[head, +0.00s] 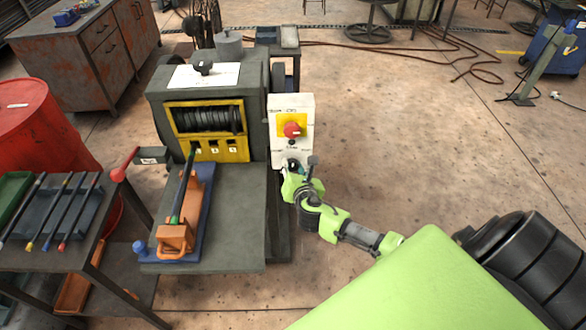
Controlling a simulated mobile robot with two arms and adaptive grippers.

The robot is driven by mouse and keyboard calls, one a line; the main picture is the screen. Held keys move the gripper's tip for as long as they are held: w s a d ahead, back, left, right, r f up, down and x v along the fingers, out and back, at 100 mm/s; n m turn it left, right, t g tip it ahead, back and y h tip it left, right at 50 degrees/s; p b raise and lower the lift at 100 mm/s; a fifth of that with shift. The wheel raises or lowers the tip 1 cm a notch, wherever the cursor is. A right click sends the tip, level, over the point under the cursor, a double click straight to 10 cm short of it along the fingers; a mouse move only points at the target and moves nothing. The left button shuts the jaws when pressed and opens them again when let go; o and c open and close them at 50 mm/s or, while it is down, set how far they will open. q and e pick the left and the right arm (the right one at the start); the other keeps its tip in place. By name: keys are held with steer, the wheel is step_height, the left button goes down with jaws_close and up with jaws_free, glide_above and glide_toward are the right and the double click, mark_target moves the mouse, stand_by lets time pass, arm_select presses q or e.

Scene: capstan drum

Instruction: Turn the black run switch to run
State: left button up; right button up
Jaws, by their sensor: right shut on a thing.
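The light grey control box (279,125) stands on the right side of the dark grey capstan machine. It carries a red knob (292,130) on a yellow plate. Below that is the black run switch (293,164), small and partly covered by my gripper. My right gripper (294,171), with green and dark parts, is at the lower part of the box and shut on the switch. The switch's exact angle and the labels around it are too small to read. My left gripper is not in view.
The machine (258,130) has a wound drum behind a yellow frame (235,155). A red-handled lever (125,163) sticks out at its left. An orange block on a blue base (190,240) lies on the front table. Open floor lies to the right; hoses are at the back.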

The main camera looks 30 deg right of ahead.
steer(key=shift+d+f+m+t+y+b, duration=0.1)
steer(key=shift+f+m+t+y+b, duration=0.2)
steer(key=shift+m+b, duration=0.35)
steer(key=m+t+y+b, duration=0.1)
steer(key=m+b, duration=0.2)
steer(key=b, duration=0.2)
steer(key=shift+s+f, duration=0.1)
steer(key=shift+f, duration=0.05)
steer(key=shift+d+m+t+y+b, duration=0.1)
steer(key=shift+m+t+y+b, duration=0.2)
steer(key=shift+m+t+b, duration=0.45)
steer(key=shift+r+b, duration=0.2)
steer(key=shift+b, duration=0.4)
steer(key=o, duration=1.1)
